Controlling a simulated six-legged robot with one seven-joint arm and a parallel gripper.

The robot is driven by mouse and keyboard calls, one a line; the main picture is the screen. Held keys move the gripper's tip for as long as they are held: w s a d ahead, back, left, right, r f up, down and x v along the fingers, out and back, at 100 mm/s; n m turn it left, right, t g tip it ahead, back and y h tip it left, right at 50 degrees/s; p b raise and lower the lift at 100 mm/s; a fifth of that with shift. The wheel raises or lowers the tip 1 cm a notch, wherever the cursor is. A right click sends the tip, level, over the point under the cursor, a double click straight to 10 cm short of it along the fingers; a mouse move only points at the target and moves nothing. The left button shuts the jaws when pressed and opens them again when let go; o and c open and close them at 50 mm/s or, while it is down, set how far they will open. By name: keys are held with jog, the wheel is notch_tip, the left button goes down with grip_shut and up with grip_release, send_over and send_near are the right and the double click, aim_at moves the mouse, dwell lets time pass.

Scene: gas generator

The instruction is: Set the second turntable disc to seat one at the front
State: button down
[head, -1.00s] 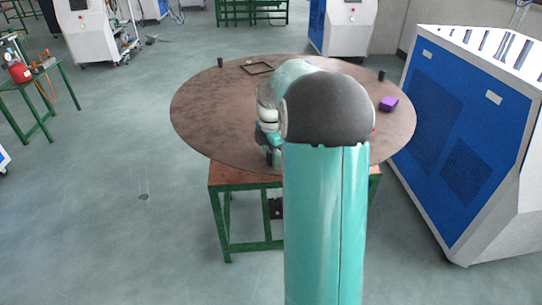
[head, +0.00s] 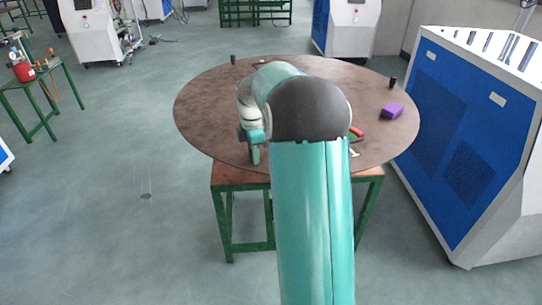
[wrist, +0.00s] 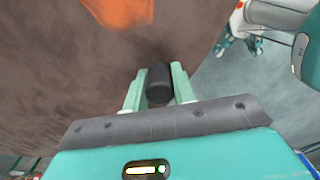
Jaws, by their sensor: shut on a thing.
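The brown turntable disc (head: 205,120) lies flat on a green-legged stand. Two black pegs stand up near its rim, one at the far left (head: 233,59) and one at the right (head: 393,83). My gripper (head: 254,155) is low at the disc's near edge, left of my arm. In the wrist view my gripper (wrist: 159,72) is shut on another black peg (wrist: 159,88), one finger on each side. My arm hides the middle of the disc, and the seat markings cannot be made out.
A purple block (head: 393,111) lies on the disc's right side. A small red thing (head: 357,131) shows beside my arm. A blurred orange patch (wrist: 120,10) is on the disc in the wrist view. A blue and white machine (head: 465,130) stands close at right.

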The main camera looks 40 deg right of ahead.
aim_at(219, 149)
jog(key=w+a+m, duration=0.1)
jog(key=w, duration=0.3)
jog(key=w+a+m, duration=0.1)
jog(key=w+a, duration=0.1)
jog(key=w, duration=0.2)
jog(key=w+a+m, duration=0.1)
jog(key=w+a, duration=0.1)
jog(key=w, duration=0.2)
jog(key=shift+w+r, duration=0.1)
jog(key=shift+w, duration=0.1)
jog(key=c, duration=1.1)
grip_release()
jog(key=shift+a, duration=0.15)
jog(key=shift+c, duration=0.2)
notch_tip(219, 149, up, 14)
